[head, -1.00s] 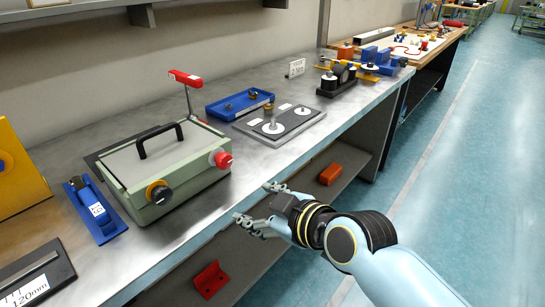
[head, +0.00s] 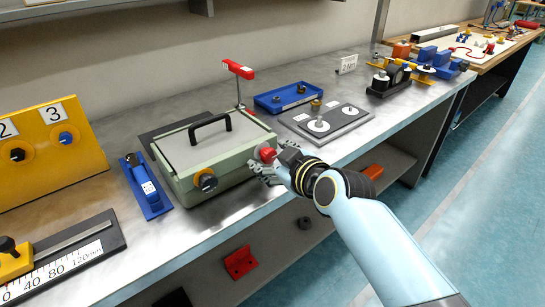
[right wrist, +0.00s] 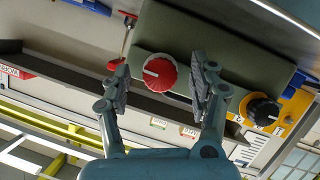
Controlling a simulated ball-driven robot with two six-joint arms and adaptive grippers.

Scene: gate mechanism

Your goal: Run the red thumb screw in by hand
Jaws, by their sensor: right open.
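The red thumb screw (head: 266,153) has a round ribbed head with a white line and sits on the front face of a green box (head: 228,179), near its right end. My right gripper (head: 271,170) is open at the box's front and partly overlaps the screw in the head view. In the right wrist view the red head (right wrist: 160,72) shows between the two spread fingers of my right gripper (right wrist: 161,86), with gaps on both sides. No contact can be made out. My left gripper is out of view.
A black knob on a yellow dial (head: 205,181) sits on the same box face. A red-topped post (head: 239,70) stands behind the box. A blue clamp (head: 146,188) lies to its left and a grey plate (head: 335,133) to its right. The bench's front edge is close below my gripper.

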